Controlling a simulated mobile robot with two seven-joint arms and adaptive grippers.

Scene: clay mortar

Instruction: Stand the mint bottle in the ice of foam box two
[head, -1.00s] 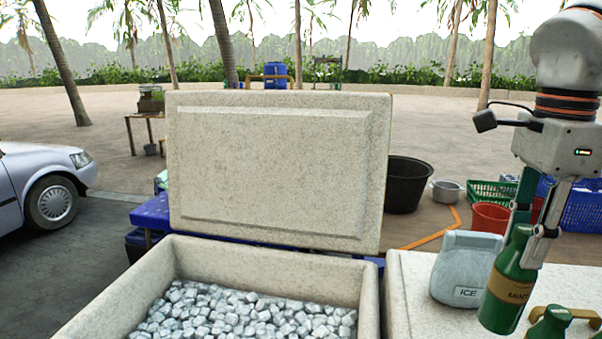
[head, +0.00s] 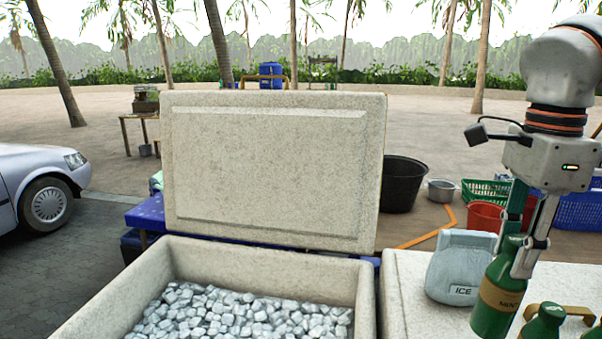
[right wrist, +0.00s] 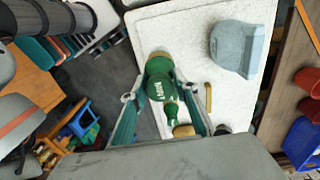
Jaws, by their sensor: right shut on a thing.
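The mint bottle (head: 497,298) is green with a tan label. It hangs slightly tilted from my right gripper (head: 525,250), which is shut on its upper part, at the right of the head view. In the right wrist view the bottle (right wrist: 158,84) lies between the fingers (right wrist: 170,100). An open foam box (head: 361,300) full of ice cubes (head: 245,315) is at the bottom centre, left of the bottle. Its number does not show. My left gripper is not in view.
The raised foam lid (head: 270,165) stands behind the ice. A closed foam box top (head: 405,290) at the right bears an ice bag (head: 462,265), a tan handle (head: 575,312) and another green bottle (head: 545,322). A black tub (head: 403,185) and baskets are behind.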

